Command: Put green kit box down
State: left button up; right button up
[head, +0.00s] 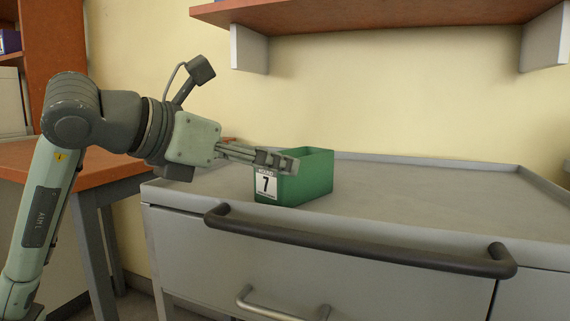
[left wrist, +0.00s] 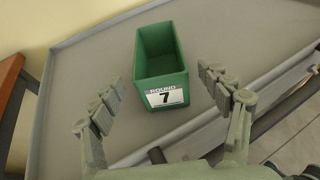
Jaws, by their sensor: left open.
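The green kit box (head: 312,182) stands upright on the grey cart top near its left end. Its white label reads "ROUND 7". In the left wrist view the box (left wrist: 160,62) is open at the top, and its visible inside looks empty. My left gripper (head: 290,163) reaches in from the left at the height of the box's upper part. In the left wrist view my left gripper (left wrist: 170,98) is open, with one finger on each side of the box's near end and a gap to both. My right gripper is not in view.
The grey cart top (head: 430,195) is clear to the right of the box and has a raised rim. A dark handle bar (head: 350,246) runs along its front. A wooden shelf (head: 390,14) hangs above on the wall. A wooden table (head: 100,168) stands at the left.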

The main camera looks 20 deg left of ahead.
pick_arm(q)
jog(key=v, duration=0.4)
jog(key=shift+s+a, duration=0.1)
jog(key=shift+s, duration=0.05)
dwell(1.3)
